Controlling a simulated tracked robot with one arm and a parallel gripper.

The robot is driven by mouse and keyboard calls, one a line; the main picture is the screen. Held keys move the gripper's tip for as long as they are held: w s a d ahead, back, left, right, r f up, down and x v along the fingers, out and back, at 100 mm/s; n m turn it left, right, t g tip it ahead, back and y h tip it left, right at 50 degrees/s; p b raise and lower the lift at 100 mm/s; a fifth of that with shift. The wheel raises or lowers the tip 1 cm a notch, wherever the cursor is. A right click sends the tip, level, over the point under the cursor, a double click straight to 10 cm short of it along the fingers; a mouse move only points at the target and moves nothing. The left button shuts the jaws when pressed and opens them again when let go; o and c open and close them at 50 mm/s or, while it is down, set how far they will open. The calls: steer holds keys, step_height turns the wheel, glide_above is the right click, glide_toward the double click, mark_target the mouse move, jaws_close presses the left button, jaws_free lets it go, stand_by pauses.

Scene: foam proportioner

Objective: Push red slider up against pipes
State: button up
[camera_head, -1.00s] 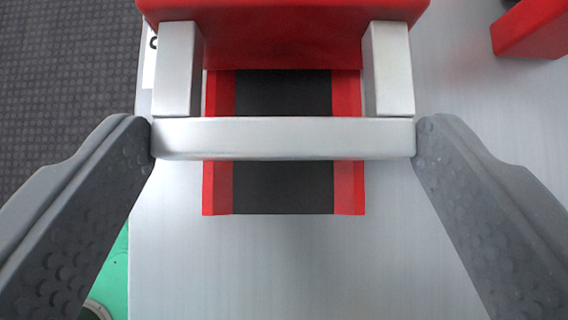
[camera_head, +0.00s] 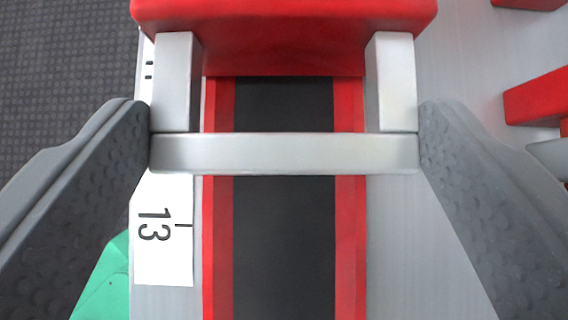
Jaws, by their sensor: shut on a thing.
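The red slider (camera_head: 285,35) is a red block at the top of the view, with a silver U-shaped handle (camera_head: 285,153) on its near side. It sits over a red-edged track with a dark middle (camera_head: 284,245), which runs down the picture below the handle. My gripper (camera_head: 285,140) is shut on the handle, with one grey finger pressed on each end of its crossbar. The slider's far side is out of view, and no pipes can be made out.
A white label marked 13 (camera_head: 163,230) lies on the grey panel left of the track. Another red part (camera_head: 538,98) stands at the right edge beside a silver piece. Dark textured floor (camera_head: 65,60) and a green surface (camera_head: 105,285) show at left.

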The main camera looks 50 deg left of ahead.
steer(key=o, duration=1.4)
steer(key=shift+w+a, duration=0.2)
steer(key=shift+a, duration=0.1)
steer(key=shift+s+d, duration=0.1)
steer(key=shift+d, duration=0.05)
steer(key=shift+s+d+r, duration=0.15)
steer(key=shift+d+r, duration=0.1)
steer(key=shift+r, duration=0.05)
steer(key=p+v, duration=0.2)
steer(key=v, duration=1.1)
steer(key=shift+a, duration=0.1)
steer(key=s+a+r+m+t+p, duration=0.1)
steer(key=s+a+r, duration=0.1)
steer(key=r, duration=0.5)
steer(key=s+a+r+m+t+p, duration=0.1)
steer(key=a+r, duration=0.2)
steer(key=r, duration=0.3)
steer(key=s+a+r+m+t+h, duration=0.1)
steer(key=s+r+m+t+h, duration=0.1)
steer(key=s+r, duration=0.4)
steer(key=s+a+r+m+t+h+p, duration=0.1)
steer(key=s+a+r+m+t+h, duration=0.1)
steer(key=s+r, duration=0.5)
steer(key=s+a+r+m+t+h+p, duration=0.1)
steer(key=s+a+r+m+t+h, duration=0.1)
steer(key=s+r, duration=0.5)
step_height(320, 180, up, 5)
steer(key=shift+a+f+m+t, duration=0.1)
steer(key=shift+m+t, duration=0.4)
